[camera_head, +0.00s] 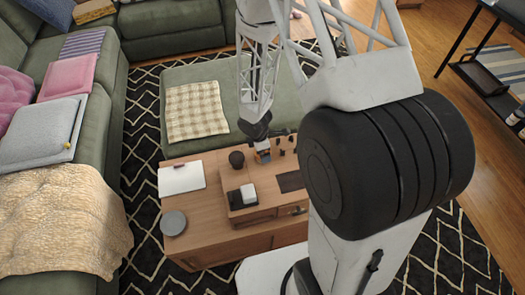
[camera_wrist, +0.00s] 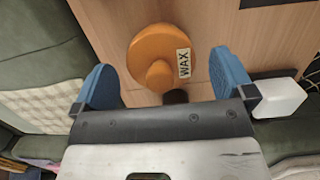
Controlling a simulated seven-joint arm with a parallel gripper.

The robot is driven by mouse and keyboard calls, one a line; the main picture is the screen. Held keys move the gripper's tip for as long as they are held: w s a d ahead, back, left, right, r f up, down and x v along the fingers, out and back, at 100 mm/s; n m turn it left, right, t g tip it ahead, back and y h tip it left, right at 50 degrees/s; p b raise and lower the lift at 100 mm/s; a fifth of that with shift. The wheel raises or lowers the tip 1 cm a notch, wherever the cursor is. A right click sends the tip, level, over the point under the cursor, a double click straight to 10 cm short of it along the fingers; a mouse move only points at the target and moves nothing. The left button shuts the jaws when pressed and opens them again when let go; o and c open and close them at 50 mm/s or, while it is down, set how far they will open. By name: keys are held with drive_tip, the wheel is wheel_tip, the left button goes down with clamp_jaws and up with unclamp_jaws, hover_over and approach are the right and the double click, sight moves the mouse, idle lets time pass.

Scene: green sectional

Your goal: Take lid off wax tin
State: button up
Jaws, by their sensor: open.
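The wax tin (camera_wrist: 150,42) is orange and round, with a small orange knob and a white "WAX" label, in the wrist view. The knob (camera_wrist: 158,74) marks its lid; I cannot make out a seam between lid and tin. My gripper (camera_wrist: 161,62) is open, its blue fingers on either side of the tin, with visible gaps and nothing held. In the head view my gripper (camera_head: 262,152) is low over the wooden coffee table (camera_head: 220,152). There the tin is mostly hidden by or merged with the gripper.
A dark cup (camera_head: 237,160), small dark items (camera_head: 281,147), a white notepad (camera_head: 181,178) and a grey round object (camera_head: 173,223) are on the table. Green sofas surround it.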

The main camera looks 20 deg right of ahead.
drive_tip(key=c, duration=0.9)
drive_tip(key=shift+r, duration=0.1)
drive_tip(key=shift+r, duration=1.65)
drive_tip(key=s, duration=0.5)
drive_tip(key=s+r, duration=0.1)
drive_tip(key=s, duration=1)
drive_tip(key=shift+d+r, duration=0.2)
drive_tip(key=shift+r, duration=0.05)
